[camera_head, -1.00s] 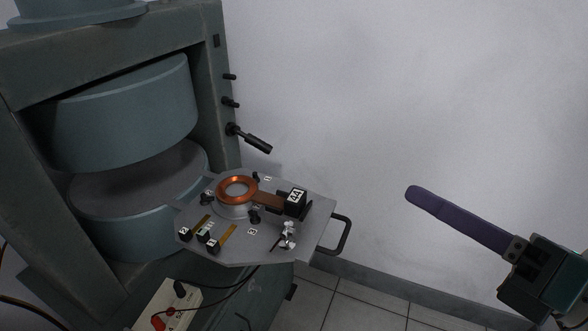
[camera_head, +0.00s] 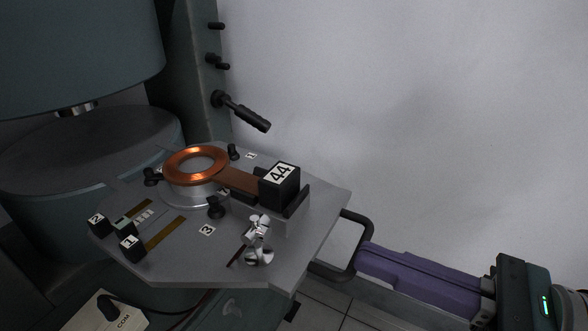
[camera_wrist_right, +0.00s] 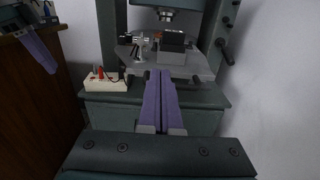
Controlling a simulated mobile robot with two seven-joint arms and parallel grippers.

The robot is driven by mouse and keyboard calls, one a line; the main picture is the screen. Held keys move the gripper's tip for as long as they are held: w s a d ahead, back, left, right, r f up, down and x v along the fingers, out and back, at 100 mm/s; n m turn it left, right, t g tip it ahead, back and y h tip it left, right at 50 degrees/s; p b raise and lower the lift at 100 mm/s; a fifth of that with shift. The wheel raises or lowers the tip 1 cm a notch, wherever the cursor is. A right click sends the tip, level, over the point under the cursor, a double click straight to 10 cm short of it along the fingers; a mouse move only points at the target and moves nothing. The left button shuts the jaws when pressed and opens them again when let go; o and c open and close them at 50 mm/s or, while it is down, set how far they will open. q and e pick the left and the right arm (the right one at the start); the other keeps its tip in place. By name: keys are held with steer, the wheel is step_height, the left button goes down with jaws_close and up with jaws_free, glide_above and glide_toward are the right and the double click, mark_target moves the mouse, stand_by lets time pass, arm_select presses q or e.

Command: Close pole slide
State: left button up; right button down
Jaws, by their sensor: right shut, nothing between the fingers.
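The pole slide is a grey metal plate (camera_head: 300,215) that sticks out from the gap between two large round magnet poles. A black loop handle (camera_head: 357,240) is fixed at its right end. The plate carries a copper ring (camera_head: 196,164) and a black block marked 44 (camera_head: 280,184). My right gripper (camera_head: 368,252) has long purple fingers, shut together and empty, with the tips at the handle; whether they touch it I cannot tell. In the right wrist view the shut fingers (camera_wrist_right: 160,80) point at the plate's near edge (camera_wrist_right: 180,71). My left gripper is not in the head view.
The upper pole (camera_head: 80,55) and lower pole (camera_head: 90,150) stand at the left. A black lever (camera_head: 242,112) sticks out from the frame above the plate. A cream box with a cable (camera_head: 115,312) sits below. The wall side at right is clear.

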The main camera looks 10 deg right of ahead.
mark_target(290, 226)
steer(key=x, duration=0.6)
steer(key=shift+w+a, duration=0.25)
